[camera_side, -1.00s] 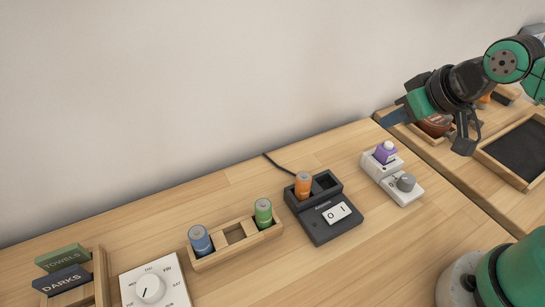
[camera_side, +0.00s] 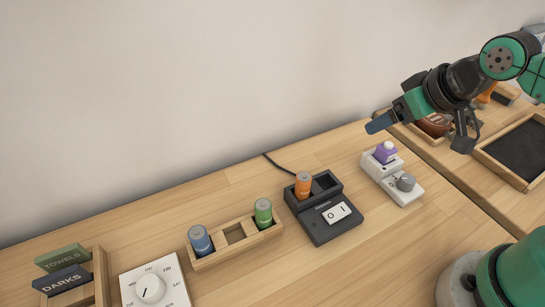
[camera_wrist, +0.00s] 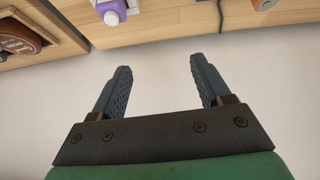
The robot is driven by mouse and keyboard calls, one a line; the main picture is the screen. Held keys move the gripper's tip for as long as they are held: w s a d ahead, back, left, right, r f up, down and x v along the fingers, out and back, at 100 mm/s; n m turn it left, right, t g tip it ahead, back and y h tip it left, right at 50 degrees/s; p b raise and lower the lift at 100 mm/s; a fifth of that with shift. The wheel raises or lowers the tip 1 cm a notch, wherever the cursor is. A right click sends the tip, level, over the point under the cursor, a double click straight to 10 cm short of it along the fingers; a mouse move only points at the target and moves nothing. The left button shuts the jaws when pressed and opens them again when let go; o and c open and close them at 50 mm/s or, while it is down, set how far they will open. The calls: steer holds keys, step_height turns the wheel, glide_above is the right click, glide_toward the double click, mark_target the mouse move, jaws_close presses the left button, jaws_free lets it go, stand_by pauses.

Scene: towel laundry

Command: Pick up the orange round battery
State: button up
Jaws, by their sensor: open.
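The orange round battery (camera_side: 303,185) stands upright in the left slot of a black charger (camera_side: 323,222) in the side view. The charger's right slot (camera_side: 327,180) looks empty. My gripper (camera_side: 376,124) is raised at the upper right, well apart from the battery. In the wrist view my gripper (camera_wrist: 158,75) is open, with nothing between its two fingers. A small orange piece at the top edge of the wrist view (camera_wrist: 264,4) is cut off, and I cannot tell for sure what it is.
A wooden holder (camera_side: 208,262) carries a blue battery (camera_side: 200,241) and a green battery (camera_side: 263,213), with an empty middle slot. A white device (camera_side: 405,193) with a purple-topped piece (camera_side: 386,152) stands right of the charger. A dial box (camera_side: 153,289) is at the lower left.

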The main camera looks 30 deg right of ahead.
mark_target(304, 176)
steer(key=w+a+f+n+g, duration=0.1)
steer(key=a+n+g, duration=0.1)
steer(key=a+n, duration=0.2)
steer(key=a+f+n+g, duration=0.2)
steer(key=a+n, duration=0.2)
steer(key=w+a+f+n+g, duration=0.1)
steer(key=a+n+g, duration=0.1)
steer(key=a+n, duration=0.1)
steer(key=shift+w+a+f+n+g, duration=0.15)
steer(key=shift+w+a+n+g, duration=0.05)
steer(key=shift+a, duration=0.25)
steer(key=shift+w+a+f+n+g, duration=0.1)
steer(key=shift+w+a+n+g, duration=0.1)
steer(key=shift+a, duration=0.25)
steer(key=shift+a+f, duration=0.25)
steer(key=shift+f, duration=2.7)
jaws_close()
